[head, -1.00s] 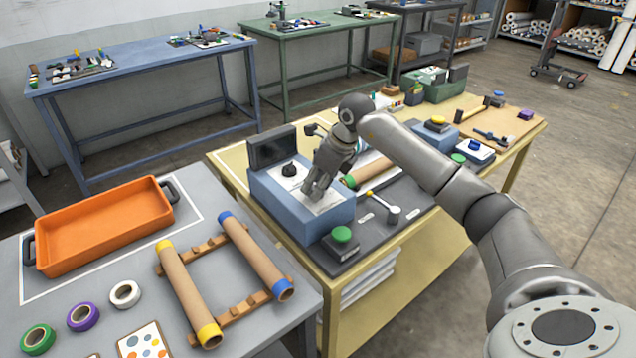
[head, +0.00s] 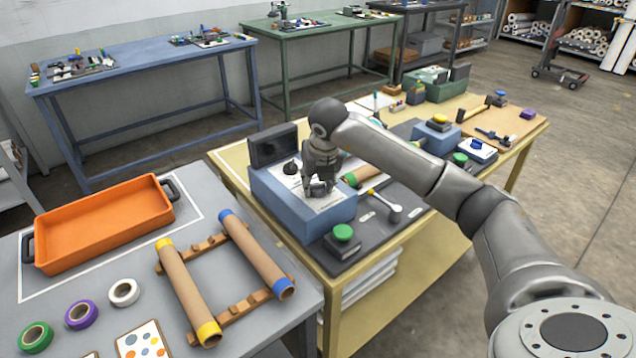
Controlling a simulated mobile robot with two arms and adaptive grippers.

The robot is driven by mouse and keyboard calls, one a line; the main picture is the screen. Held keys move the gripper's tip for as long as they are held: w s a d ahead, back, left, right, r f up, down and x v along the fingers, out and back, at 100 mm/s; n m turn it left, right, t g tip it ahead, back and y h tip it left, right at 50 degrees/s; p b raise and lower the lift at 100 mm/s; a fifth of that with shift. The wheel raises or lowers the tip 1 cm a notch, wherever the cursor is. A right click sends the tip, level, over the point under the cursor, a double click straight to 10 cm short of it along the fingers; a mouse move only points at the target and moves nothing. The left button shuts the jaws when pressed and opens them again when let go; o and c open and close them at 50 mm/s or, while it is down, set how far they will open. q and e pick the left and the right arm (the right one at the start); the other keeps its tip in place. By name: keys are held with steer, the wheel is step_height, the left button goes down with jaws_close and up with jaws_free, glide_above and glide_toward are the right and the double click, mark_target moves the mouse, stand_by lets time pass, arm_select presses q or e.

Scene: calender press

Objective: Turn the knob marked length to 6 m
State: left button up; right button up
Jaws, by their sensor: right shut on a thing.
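A blue control box (head: 330,220) with a dark screen (head: 273,146) at its back stands on the yellow table. A black knob (head: 291,168) shows on the left of its pale top panel. My right gripper (head: 318,194) points down over the right part of the panel. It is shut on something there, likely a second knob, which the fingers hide. The markings on the panel are too small to read. My left gripper is not in view.
A green push button (head: 342,233) on a dark base stands in front of the box. A small lever (head: 385,203) and a green-ended roll (head: 350,179) lie to its right. An orange tray (head: 105,232) and cardboard tubes (head: 187,292) are on the grey table at left.

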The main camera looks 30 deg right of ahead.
steer(key=shift+r+m, duration=0.1)
steer(key=shift+m, duration=0.6)
steer(key=o, duration=1)
steer(key=v, duration=1.2)
steer(key=shift+w+a, duration=0.1)
steer(key=shift+a, duration=0.15)
